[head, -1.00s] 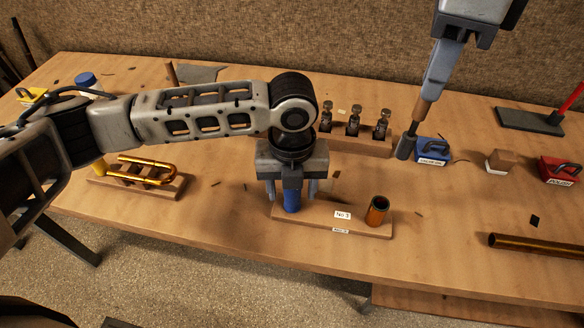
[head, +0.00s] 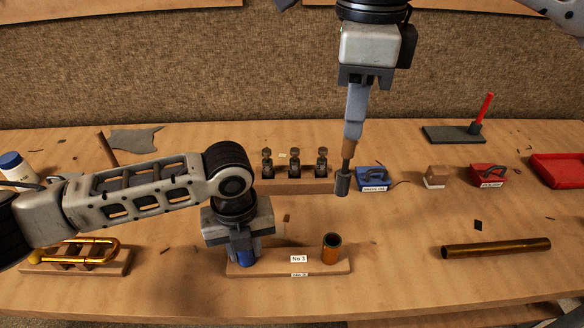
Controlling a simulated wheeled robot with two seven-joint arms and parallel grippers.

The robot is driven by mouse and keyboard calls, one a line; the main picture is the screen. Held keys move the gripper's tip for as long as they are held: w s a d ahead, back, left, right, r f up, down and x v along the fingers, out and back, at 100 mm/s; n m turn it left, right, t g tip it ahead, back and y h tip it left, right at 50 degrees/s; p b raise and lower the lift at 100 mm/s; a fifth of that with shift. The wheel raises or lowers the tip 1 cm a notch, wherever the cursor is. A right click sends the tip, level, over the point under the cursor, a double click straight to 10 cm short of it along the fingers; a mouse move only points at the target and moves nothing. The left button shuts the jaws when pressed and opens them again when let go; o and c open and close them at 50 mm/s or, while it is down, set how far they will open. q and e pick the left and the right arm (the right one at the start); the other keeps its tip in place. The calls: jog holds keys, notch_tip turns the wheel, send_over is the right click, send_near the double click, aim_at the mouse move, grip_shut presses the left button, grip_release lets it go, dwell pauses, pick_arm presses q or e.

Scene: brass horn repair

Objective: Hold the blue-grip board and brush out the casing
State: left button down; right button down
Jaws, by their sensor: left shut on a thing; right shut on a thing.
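The wooden board (head: 289,266) labelled No 3 lies near the table's front edge. Its blue grip (head: 247,257) stands at the left end, and the copper-coloured casing (head: 331,248) stands upright at the right end with its open top up. My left gripper (head: 242,252) points down and is shut on the blue grip, covering its upper part. My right gripper (head: 360,88) is shut on the handle of the brush (head: 350,140). The brush hangs head down, its grey head (head: 342,184) above the table, apart from the casing and behind it in the picture.
A rack of several valves (head: 294,172) stands behind the board. A brass tube (head: 496,248) lies front right. A brass slide on a stand (head: 80,256) sits left.

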aim_at(347, 156)
notch_tip(347, 156, down, 5)
jog(key=m, duration=0.6)
jog(key=shift+f+m, duration=0.1)
jog(key=shift+m, duration=0.3)
jog(key=shift+f+m, duration=0.75)
jog(key=shift+m, duration=0.35)
jog(key=shift+f, duration=2.65)
jog(key=shift+f, duration=2.35)
